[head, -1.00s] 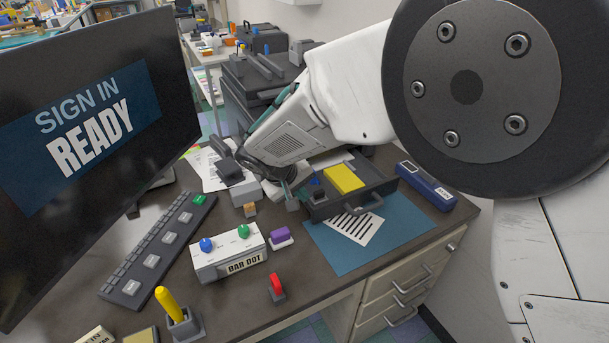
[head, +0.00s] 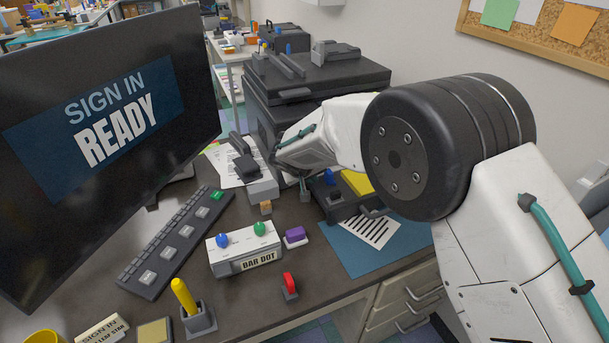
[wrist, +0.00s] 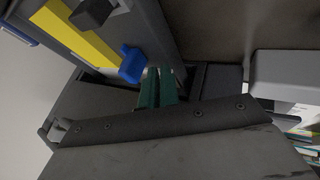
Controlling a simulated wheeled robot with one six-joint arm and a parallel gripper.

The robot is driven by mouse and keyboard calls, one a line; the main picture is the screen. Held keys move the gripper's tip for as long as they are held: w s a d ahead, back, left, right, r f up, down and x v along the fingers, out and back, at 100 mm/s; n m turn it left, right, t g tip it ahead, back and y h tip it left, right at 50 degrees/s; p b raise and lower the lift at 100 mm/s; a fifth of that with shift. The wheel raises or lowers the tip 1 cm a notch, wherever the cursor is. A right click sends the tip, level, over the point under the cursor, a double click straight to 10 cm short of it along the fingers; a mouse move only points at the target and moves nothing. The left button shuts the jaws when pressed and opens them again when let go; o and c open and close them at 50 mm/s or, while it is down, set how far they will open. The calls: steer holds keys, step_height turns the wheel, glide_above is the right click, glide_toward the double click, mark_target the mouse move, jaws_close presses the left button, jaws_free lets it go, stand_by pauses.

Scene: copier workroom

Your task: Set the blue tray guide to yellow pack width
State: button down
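The black tray (head: 345,212) stands on the desk, partly hidden behind my arm in the head view. The yellow pack (head: 357,183) lies in it and shows in the wrist view (wrist: 72,36). The blue tray guide (head: 330,177) is a small blue piece beside the pack, also in the wrist view (wrist: 131,65). A gap shows between guide and pack there. My gripper (wrist: 159,72) has its two teal fingers close together, with nothing seen between them. The fingertips are just right of the guide in the wrist view; I cannot tell whether they touch it.
A white box labelled BAR DOT (head: 243,251), a purple block (head: 295,235), a red switch (head: 289,285) and a keyboard (head: 175,241) stand on the desk. A monitor (head: 110,130) rises at left. A striped sheet on a blue mat (head: 345,252) lies before the tray.

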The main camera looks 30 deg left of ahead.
mark_target(326, 179)
steer(key=shift+w+d, duration=0.95)
steer(key=shift+w, duration=0.25)
steer(key=shift+w, duration=0.1)
steer(key=w+d, duration=0.2)
steer(key=w, duration=0.1)
steer(key=shift+w+d, duration=0.15)
steer(key=s+a, duration=0.2)
steer(key=s, duration=0.1)
steer(key=shift+s, duration=0.1)
steer(key=v, duration=1)
steer(key=shift+s+a, duration=0.1)
steer(key=shift+s, duration=0.05)
